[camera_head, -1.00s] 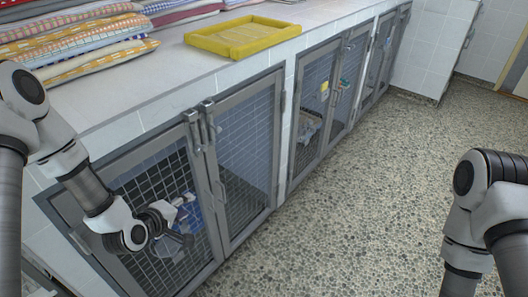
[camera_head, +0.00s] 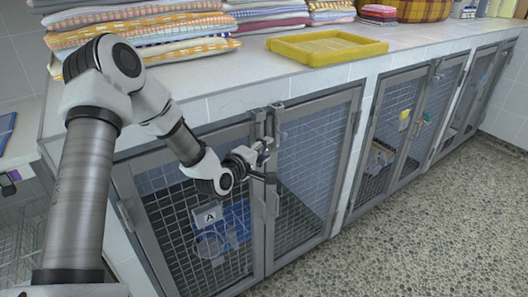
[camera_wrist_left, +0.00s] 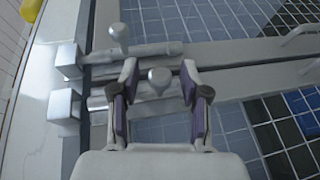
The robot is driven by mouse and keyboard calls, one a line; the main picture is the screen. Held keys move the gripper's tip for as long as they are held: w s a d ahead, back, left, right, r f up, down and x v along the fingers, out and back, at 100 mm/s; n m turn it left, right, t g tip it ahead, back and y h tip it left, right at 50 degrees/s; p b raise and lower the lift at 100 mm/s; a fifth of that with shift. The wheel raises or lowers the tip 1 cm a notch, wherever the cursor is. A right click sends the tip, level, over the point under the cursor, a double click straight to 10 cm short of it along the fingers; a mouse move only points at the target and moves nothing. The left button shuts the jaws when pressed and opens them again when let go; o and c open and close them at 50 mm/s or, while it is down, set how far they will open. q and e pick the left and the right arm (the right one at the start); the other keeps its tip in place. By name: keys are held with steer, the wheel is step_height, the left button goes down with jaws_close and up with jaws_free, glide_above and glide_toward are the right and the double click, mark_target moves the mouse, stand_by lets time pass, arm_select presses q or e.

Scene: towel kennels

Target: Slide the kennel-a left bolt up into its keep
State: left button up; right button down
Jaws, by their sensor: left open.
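In the head view my left gripper (camera_head: 262,150) is at the top of the door's inner edge. My right gripper is not in view.
A second bolt (camera_wrist_left: 150,50) with its own knob and keep (camera_wrist_left: 68,58) runs close beside, on the right door (camera_head: 310,165). The counter (camera_head: 225,105) overhangs above, with a yellow tray (camera_head: 325,47) and towel stacks (camera_head: 140,35). The speckled floor (camera_head: 430,220) is clear.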

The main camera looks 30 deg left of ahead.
arm_select(q)
jaws_close()
steer(key=shift+r+p, duration=1.2)
steer(key=shift+r, duration=0.75)
steer(key=shift+f, duration=0.15)
jaws_free()
steer(key=s+r, duration=0.2)
steer(key=s, duration=0.9)
steer(key=shift+s, duration=0.4)
